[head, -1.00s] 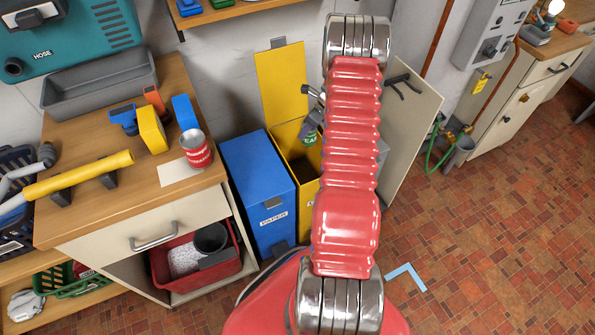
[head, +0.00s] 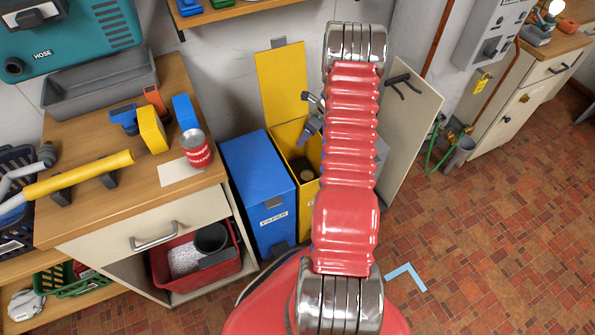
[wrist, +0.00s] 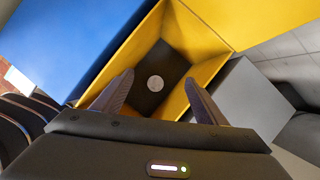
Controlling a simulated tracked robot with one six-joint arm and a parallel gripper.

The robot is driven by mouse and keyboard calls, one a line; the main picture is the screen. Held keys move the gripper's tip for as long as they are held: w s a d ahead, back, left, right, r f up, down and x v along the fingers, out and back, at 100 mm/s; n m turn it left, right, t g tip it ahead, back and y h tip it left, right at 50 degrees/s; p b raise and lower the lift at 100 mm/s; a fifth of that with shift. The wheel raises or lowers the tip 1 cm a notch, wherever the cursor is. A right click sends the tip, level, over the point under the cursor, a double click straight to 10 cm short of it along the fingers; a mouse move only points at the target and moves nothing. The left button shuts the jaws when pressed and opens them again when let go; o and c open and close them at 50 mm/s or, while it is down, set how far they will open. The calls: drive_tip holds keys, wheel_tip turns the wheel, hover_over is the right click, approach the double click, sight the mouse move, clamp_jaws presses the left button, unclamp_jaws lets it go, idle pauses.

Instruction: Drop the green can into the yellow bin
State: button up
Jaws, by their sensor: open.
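The yellow bin (head: 306,200) stands with its lid (head: 281,82) raised against the wall. In the wrist view its open mouth (wrist: 205,30) is straight ahead, with a dark interior. My gripper (head: 310,122) is above the bin mouth, partly hidden by my arm. In the wrist view its fingers (wrist: 159,77) are apart with nothing between them.
A blue paper bin (head: 258,185) stands just left of the yellow bin. A grey box (wrist: 250,95) is at its right. A red-and-white can (head: 196,150) stands on the wooden counter (head: 100,205). An open cabinet door (head: 412,120) is right of my arm. The tiled floor at right is mostly clear.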

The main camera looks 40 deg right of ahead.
drive_tip(key=v, duration=1.3)
drive_tip(key=shift+r, duration=0.35)
drive_tip(key=shift+s, duration=0.1)
idle(0.6)
drive_tip(key=shift+n, duration=0.3)
